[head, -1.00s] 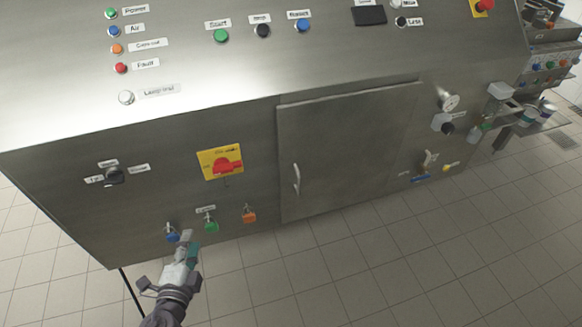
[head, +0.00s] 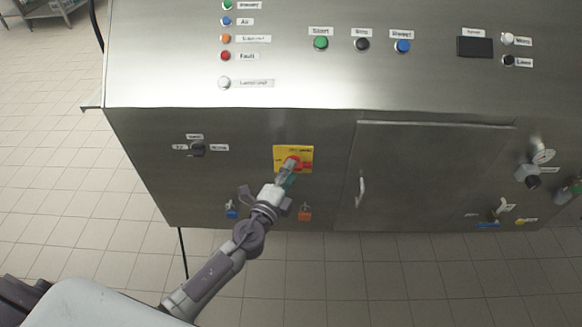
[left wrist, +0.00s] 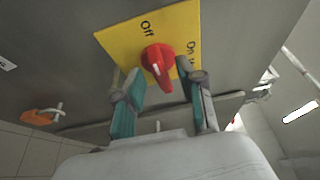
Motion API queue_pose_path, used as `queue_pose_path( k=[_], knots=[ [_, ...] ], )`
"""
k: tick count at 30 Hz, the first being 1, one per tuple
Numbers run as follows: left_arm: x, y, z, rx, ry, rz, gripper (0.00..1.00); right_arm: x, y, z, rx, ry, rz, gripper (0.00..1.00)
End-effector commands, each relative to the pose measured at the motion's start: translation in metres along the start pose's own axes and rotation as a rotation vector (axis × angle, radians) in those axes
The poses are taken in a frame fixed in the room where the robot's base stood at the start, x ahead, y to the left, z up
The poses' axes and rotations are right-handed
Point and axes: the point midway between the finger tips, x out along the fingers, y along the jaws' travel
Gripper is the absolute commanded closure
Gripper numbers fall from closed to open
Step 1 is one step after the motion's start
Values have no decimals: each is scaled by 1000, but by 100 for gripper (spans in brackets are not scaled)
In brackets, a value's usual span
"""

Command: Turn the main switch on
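The main switch is a red rotary knob (head: 303,164) on a yellow plate (head: 304,151) on the steel cabinet front. In the left wrist view the knob (left wrist: 158,62) shows close up, with "Off" above it and "On" to its right on the yellow plate (left wrist: 117,39). My left gripper (head: 286,176) is at the switch, in front of its lower left part. In the left wrist view its two teal-padded fingers (left wrist: 159,84) are spread, one on each side of the knob. A gap shows beside the knob; contact cannot be told. My right gripper is not in view.
A black selector (head: 197,150) is left of the switch. Blue (head: 231,211) and orange (head: 305,213) knobs sit below it. A cabinet door handle (head: 361,190) projects to the right. Start, stop and reset buttons are on the sloped panel above.

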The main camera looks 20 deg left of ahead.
Motion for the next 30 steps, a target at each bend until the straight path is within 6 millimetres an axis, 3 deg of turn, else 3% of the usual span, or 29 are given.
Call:
queue_pose_path(
  k=[4,13,20,30],
  knots=[
    [11,0,0,-1,0,0,61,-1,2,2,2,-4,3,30],
    [13,0,0,-1,0,0,61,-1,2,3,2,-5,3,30],
    [13,0,0,-1,0,0,98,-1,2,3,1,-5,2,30],
    [12,-1,0,11,0,6,100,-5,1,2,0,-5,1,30]
  ],
)
